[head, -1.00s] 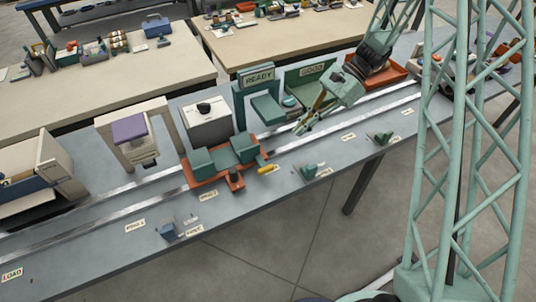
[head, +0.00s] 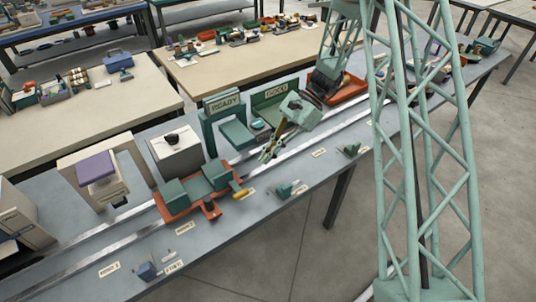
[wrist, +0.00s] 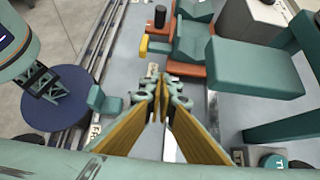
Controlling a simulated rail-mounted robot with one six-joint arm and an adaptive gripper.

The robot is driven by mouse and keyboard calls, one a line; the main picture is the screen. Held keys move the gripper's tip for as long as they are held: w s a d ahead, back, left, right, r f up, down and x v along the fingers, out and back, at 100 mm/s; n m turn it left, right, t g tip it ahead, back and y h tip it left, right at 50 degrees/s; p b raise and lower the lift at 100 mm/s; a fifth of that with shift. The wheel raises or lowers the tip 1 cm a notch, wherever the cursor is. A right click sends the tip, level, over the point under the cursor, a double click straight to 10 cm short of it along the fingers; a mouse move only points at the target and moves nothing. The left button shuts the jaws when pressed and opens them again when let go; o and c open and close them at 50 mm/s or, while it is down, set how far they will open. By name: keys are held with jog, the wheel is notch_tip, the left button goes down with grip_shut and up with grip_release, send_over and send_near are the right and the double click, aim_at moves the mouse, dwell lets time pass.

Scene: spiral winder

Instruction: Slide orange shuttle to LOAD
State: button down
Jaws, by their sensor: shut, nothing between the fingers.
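The orange shuttle (head: 172,214) sits on the rails in the middle of the bench in the head view, carrying two teal blocks. A yellow piece (head: 242,194) sticks out at its right end. In the wrist view, part of the shuttle (wrist: 190,76) shows at the top, with a yellow piece (wrist: 143,46) and a black knob (wrist: 160,16). My gripper (head: 265,158) is to the right of the shuttle, near the READY stand, apart from it. Its fingers (wrist: 161,90) are shut with nothing between them. No LOAD label shows in the current frames.
Along the rails' far side stand a purple-topped arch (head: 97,167), a white box (head: 175,150), the READY stand (head: 222,105) and the GOOD bin (head: 275,92). Small teal pieces (head: 284,190) and a blue piece (head: 147,271) sit on the near side. The rail (head: 75,262) left of the shuttle looks clear.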

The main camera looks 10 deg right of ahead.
jog(key=x, duration=0.7)
jog(key=shift+b, duration=0.4)
jog(key=shift+s+a, duration=0.3)
jog(key=shift+a, duration=0.3)
jog(key=shift+s+a, duration=0.3)
jog(key=shift+a, duration=0.3)
jog(key=shift+s+a+f, duration=0.1)
jog(key=shift+s+a, duration=0.2)
jog(key=shift+a, duration=0.35)
jog(key=shift+a, duration=0.1)
